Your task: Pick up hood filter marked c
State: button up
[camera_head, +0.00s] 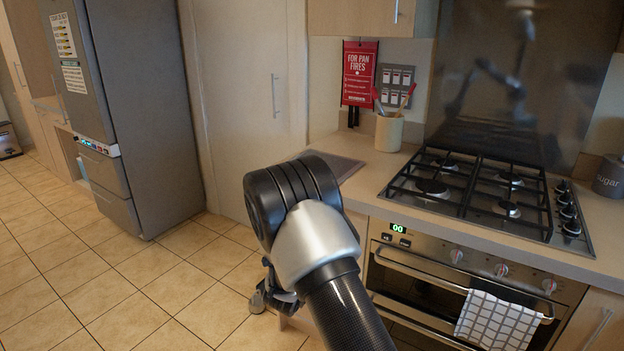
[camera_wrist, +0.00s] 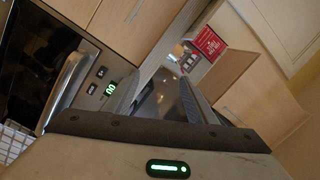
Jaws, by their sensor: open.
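A flat dark grey rectangular panel (camera_head: 335,166) lies on the counter left of the hob, partly hidden behind my arm. It may be the hood filter, but no letter c can be read on it. My gripper (camera_head: 264,298) hangs low in front of the counter, left of the oven, mostly hidden by my own wrist. In the wrist view, the fingers of my gripper (camera_wrist: 160,98) stand apart, with nothing clearly held between them.
The gas hob (camera_head: 490,195) sits on the counter above the oven (camera_head: 465,270), with a checked towel (camera_head: 497,320) on its handle. A utensil pot (camera_head: 389,132) stands behind the panel. A fridge (camera_head: 140,110) stands left. The tiled floor (camera_head: 120,290) is clear.

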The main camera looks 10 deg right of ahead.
jog(key=w+a+r+m+t+y+b, duration=0.1)
jog(key=w+a+m+y, duration=0.15)
jog(key=a, duration=0.65)
jog(key=w+a+m+y, duration=0.1)
jog(key=w+a, duration=0.3)
jog(key=a, duration=0.4)
jog(key=b+x, duration=0.1)
jog(key=x, duration=1)
jog(key=b+x, duration=0.1)
jog(key=x, duration=0.4)
jog(key=shift+w+d+b, duration=0.15)
jog(key=shift+d+b, duration=0.2)
jog(key=shift+d, duration=0.1)
jog(key=shift+r, duration=0.1)
grip_shut()
notch_tip(320, 180, up, 10)
jog(key=shift+p, duration=1.05)
